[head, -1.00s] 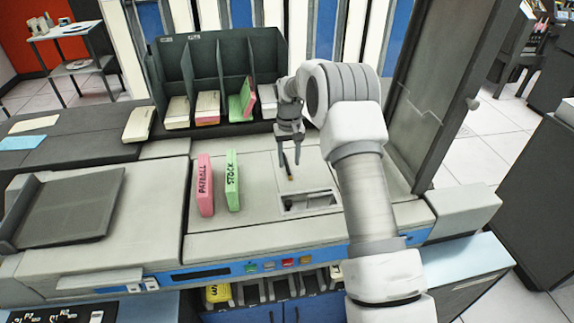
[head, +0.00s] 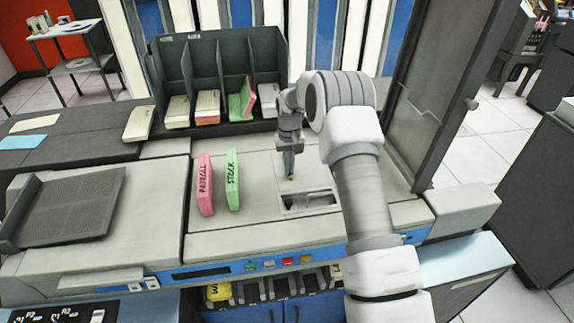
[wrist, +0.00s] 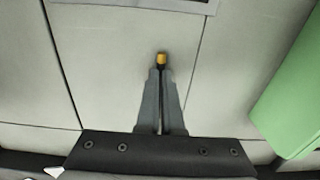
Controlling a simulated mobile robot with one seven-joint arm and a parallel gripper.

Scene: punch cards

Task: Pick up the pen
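The pen (head: 291,177) shows only as a small dark and yellow-orange end below my gripper (head: 290,160) in the head view. In the wrist view, the pen's yellow end with a black band (wrist: 161,59) pokes out just past the fingertips of my gripper (wrist: 161,73). The two fingers are close together on the pen, with a thin gap between them lower down. The rest of the pen is hidden by the fingers. It is over the pale machine top (head: 262,185), just behind the rectangular recess; I cannot tell whether it touches the surface.
A pink PAYROLL block (head: 205,185) and a green STOCK block (head: 233,180) stand left of my gripper. A dark divided rack (head: 218,60) holding card decks stands behind. The recess (head: 310,201) lies in front. A tall dark panel (head: 437,90) rises at right.

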